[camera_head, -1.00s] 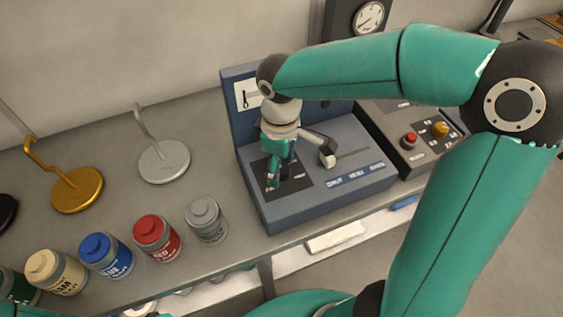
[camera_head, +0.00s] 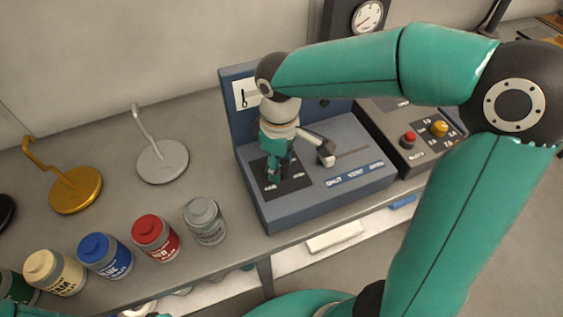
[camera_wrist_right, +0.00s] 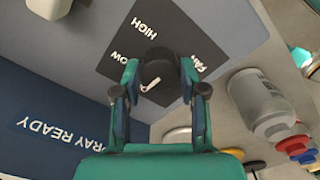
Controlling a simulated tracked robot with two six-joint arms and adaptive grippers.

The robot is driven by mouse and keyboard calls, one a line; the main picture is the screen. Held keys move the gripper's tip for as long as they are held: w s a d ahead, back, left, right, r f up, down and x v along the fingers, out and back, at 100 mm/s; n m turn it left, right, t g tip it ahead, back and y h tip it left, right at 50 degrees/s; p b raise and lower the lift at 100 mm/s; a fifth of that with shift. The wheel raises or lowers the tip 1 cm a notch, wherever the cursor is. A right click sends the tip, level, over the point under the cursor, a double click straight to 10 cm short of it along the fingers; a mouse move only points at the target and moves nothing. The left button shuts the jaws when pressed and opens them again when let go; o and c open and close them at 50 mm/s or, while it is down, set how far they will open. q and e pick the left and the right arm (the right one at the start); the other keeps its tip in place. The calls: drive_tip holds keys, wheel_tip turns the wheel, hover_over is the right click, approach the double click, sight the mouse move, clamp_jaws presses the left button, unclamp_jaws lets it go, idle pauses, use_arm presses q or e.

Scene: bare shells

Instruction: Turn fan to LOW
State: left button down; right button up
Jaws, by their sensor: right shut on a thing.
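The fan knob (camera_wrist_right: 158,72) is a black round dial on a dark label plate (camera_wrist_right: 108,62) in the right wrist view. The plate carries the words HIGH, FAN and a partly covered LOW. The knob's white pointer line slants toward the lower left of that view. My right gripper (camera_wrist_right: 160,78) is shut on the knob, with a finger on each side. In the head view my right gripper (camera_head: 277,168) points down at the blue console (camera_head: 290,212) and hides most of the knob.
A pale-handled lever (camera_head: 325,155) stands close to the right of my gripper. A second console (camera_head: 415,160) has a red button (camera_head: 408,139) and a yellow knob (camera_head: 439,129). Grey (camera_head: 205,222), red (camera_head: 155,238) and blue (camera_head: 104,256) jars stand at the left.

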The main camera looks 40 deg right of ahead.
drive_tip(key=m+b, duration=0.1)
drive_tip(key=m, duration=0.4)
drive_tip(key=shift+m+b, duration=0.3)
drive_tip(key=m+b, duration=0.1)
drive_tip(key=m, duration=0.4)
drive_tip(key=shift+m, duration=0.3)
drive_tip(key=o, duration=1.1)
drive_tip(key=shift+o, duration=0.2)
drive_tip(key=shift+r, duration=0.1)
wheel_tip(320, 180, up, 12)
